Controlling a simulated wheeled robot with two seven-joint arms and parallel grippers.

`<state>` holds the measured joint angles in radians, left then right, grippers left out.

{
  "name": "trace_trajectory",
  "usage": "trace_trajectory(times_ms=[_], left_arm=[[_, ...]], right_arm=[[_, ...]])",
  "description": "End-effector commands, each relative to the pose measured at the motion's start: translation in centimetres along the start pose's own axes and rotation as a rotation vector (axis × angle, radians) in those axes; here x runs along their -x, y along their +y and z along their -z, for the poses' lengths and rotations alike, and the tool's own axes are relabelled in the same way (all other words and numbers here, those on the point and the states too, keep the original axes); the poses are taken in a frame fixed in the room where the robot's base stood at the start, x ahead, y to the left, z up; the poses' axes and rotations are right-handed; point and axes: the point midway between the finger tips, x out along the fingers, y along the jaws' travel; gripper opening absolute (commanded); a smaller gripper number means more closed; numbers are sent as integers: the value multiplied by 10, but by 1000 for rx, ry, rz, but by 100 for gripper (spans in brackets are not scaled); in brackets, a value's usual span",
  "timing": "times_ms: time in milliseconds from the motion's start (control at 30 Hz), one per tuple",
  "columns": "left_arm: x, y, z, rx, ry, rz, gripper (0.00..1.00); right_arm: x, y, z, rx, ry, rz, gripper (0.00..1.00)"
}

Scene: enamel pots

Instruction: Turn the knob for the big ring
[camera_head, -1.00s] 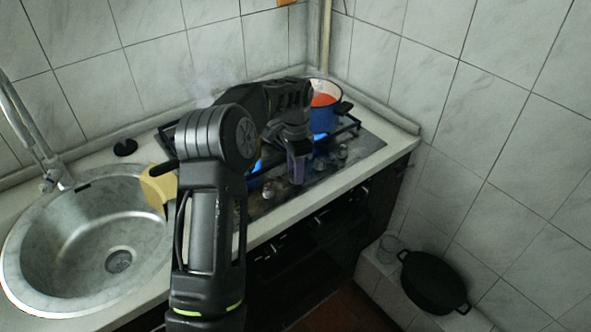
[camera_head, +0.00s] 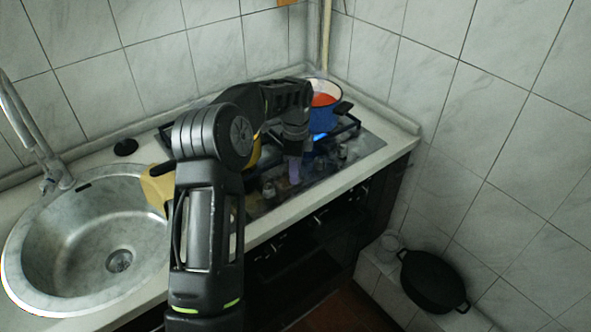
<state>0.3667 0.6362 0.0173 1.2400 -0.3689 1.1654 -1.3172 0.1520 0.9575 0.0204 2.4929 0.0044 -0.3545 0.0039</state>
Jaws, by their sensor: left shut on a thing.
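The gas hob (camera_head: 372,143) is set in the counter, with a row of small metal knobs along its front. One knob (camera_head: 269,190) shows left of my left gripper, and another knob (camera_head: 342,151) shows to its right. My left gripper (camera_head: 295,178) points down at the hob's front edge, among the knobs. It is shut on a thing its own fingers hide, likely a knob. Blue flame shows beneath a blue pot (camera_head: 322,122) with orange-red contents at the back right. My right gripper is out of view.
A round metal sink (camera_head: 50,262) lies at the left. A black pan (camera_head: 433,281) and a glass (camera_head: 390,242) stand low at the right. Tiled walls close off the back and right.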

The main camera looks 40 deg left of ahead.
Motion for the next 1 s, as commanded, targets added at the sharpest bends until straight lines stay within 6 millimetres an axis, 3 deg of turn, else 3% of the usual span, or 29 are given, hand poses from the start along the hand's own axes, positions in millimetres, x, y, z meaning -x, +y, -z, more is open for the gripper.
trace_trajectory(times_ms=[233,267,500,833,1000], left_arm=[[0,0,0,-2,0,2,0],[0,0,0,-2,0,2,34],[0,0,0,0,0,1,53],[3,0,0,1,0,1,54],[20,-1,0,1,1,3,54]], right_arm=[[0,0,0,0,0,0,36],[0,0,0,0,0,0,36],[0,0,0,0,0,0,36],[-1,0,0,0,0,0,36],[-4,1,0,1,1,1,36]])
